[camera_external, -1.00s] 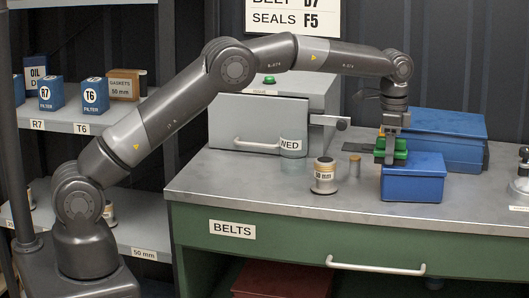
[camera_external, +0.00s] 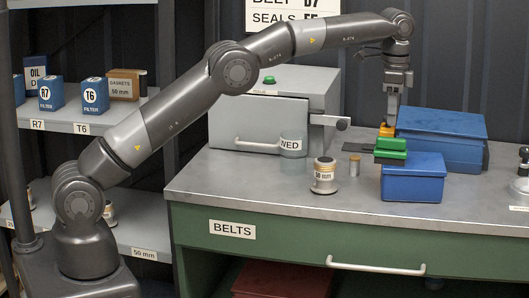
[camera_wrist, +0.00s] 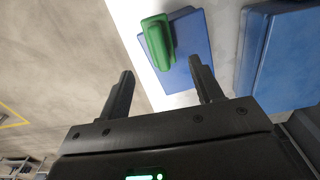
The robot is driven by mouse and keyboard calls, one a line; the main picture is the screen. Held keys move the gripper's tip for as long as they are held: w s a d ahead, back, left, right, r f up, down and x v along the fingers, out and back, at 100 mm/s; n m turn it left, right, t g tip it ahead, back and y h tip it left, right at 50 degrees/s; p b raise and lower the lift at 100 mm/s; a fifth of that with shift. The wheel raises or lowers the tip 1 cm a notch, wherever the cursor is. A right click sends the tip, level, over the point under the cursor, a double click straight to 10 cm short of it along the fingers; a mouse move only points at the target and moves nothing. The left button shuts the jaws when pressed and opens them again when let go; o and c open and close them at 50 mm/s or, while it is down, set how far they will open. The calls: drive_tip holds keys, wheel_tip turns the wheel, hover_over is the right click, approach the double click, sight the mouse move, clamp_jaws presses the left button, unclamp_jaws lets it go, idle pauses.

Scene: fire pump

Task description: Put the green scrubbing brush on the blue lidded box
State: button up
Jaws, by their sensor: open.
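The green scrubbing brush (camera_external: 391,149) lies on top of the small blue box (camera_external: 412,182), towards its left side. In the wrist view the brush (camera_wrist: 158,41) partly overhangs the left edge of the blue box (camera_wrist: 190,50). My gripper (camera_external: 388,120) is raised above and behind the brush, apart from it. Its two fingers (camera_wrist: 161,66) are spread and empty in the wrist view, with the brush beyond their tips. The brush's underside is hidden.
A larger blue box (camera_external: 445,135) stands behind the small one, at the right. The front of the worktop is clear.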

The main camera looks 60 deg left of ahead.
sight(390, 137)
drive_tip(key=shift+r, duration=1.05)
drive_tip(key=s+a+r+n+t, duration=0.1)
drive_tip(key=s+a+r, duration=0.25)
drive_tip(key=s, duration=0.35)
drive_tip(key=s+a+r+n+t, duration=0.1)
drive_tip(key=s+a+r+n, duration=0.1)
drive_tip(key=s+r, duration=0.4)
drive_tip(key=s+a+r+n+t, duration=0.1)
drive_tip(key=s+a+r, duration=0.25)
drive_tip(key=s, duration=0.45)
drive_tip(key=s+a+f+n+t, duration=0.1)
drive_tip(key=s+f, duration=0.3)
drive_tip(key=s, duration=0.5)
drive_tip(key=s+a+f+n, duration=0.2)
drive_tip(key=s+f, duration=0.3)
drive_tip(key=s, duration=0.4)
drive_tip(key=s+a+f+n+t, duration=0.1)
drive_tip(key=s+f, duration=0.3)
drive_tip(key=s, duration=0.6)
drive_tip(key=shift+a+f+n+t, duration=0.3)
drive_tip(key=shift+a+f+n, duration=0.1)
drive_tip(key=shift+n, duration=0.1)
